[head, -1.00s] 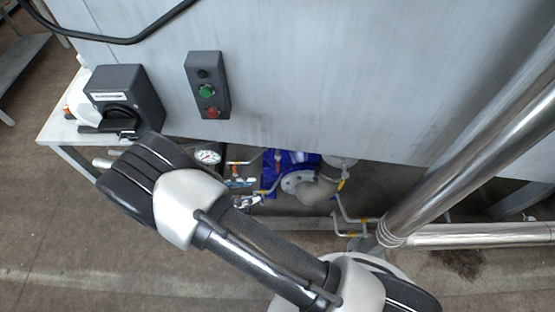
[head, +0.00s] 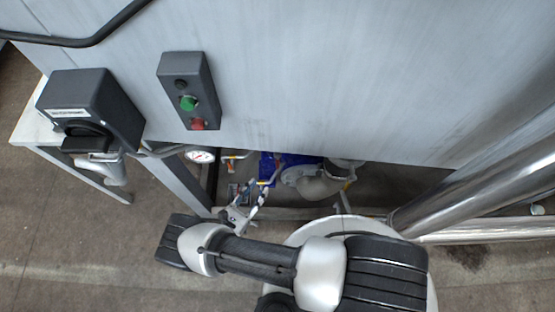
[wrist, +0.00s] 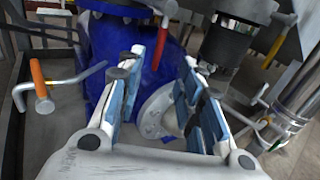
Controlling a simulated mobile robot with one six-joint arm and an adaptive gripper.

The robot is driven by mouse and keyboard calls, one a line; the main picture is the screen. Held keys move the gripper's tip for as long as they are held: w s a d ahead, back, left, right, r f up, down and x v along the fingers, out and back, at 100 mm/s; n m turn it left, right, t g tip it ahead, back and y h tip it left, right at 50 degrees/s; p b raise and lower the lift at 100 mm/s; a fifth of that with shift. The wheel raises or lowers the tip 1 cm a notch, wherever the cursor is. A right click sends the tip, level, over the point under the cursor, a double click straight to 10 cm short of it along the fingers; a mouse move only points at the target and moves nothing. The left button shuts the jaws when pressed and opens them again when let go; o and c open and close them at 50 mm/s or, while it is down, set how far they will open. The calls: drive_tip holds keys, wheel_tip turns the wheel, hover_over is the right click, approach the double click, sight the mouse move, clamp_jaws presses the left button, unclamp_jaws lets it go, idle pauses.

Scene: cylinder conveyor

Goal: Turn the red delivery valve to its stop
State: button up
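In the wrist view a lever with a red grip (wrist: 162,42) stands up just beyond and between my fingertips, in front of the blue pump body (wrist: 100,42). I take it to be the red delivery valve; whether the fingers touch it cannot be told. My gripper (wrist: 163,64) is open, with blue-padded fingers apart and nothing visible held between them. In the head view my gripper (head: 258,197) reaches under the machine's edge toward the blue pump (head: 268,168). The red lever is too small there to make out clearly.
An orange-handled valve lever (wrist: 39,78) is at the left of the wrist view. A dark cylinder (wrist: 228,45) and steel pipes (wrist: 296,100) are at the right. In the head view, the large metal panel (head: 330,80) overhangs the pump, with a button box (head: 190,92) and pressure gauge (head: 200,155).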

sight(278, 163)
drive_tip(key=b+x, duration=0.1)
drive_tip(key=x, duration=1.2)
drive_tip(key=shift+w, duration=0.1)
drive_tip(key=shift+c, duration=0.4)
clamp_jaws()
